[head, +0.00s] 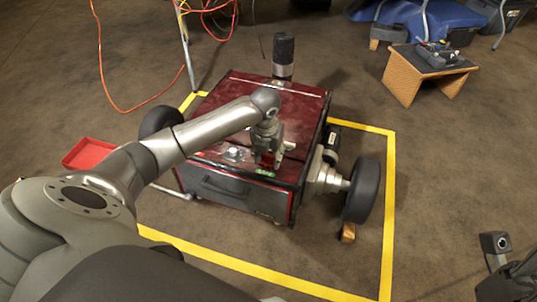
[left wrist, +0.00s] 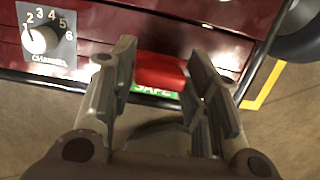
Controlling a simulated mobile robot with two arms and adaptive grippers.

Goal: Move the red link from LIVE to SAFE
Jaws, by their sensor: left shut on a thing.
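My left gripper (head: 267,158) is over the front edge of the dark red machine (head: 215,147). It is shut on the red link (left wrist: 160,72), which shows between the two fingers in the left wrist view. The green SAFE label (left wrist: 154,91) is just below the link there, partly covered by it. The label also shows in the head view (head: 265,174), just below the gripper. From these views I cannot tell whether the link is seated. I cannot make out a LIVE label.
A CHANNEL dial (left wrist: 40,38) is left of the gripper. The machine has black wheels (head: 362,188) and stands inside yellow floor tape (head: 390,215). A red tray (head: 88,153), an orange cable (head: 105,75) and a wooden stand (head: 402,78) are around it. A dark grey object (head: 495,243) is at lower right.

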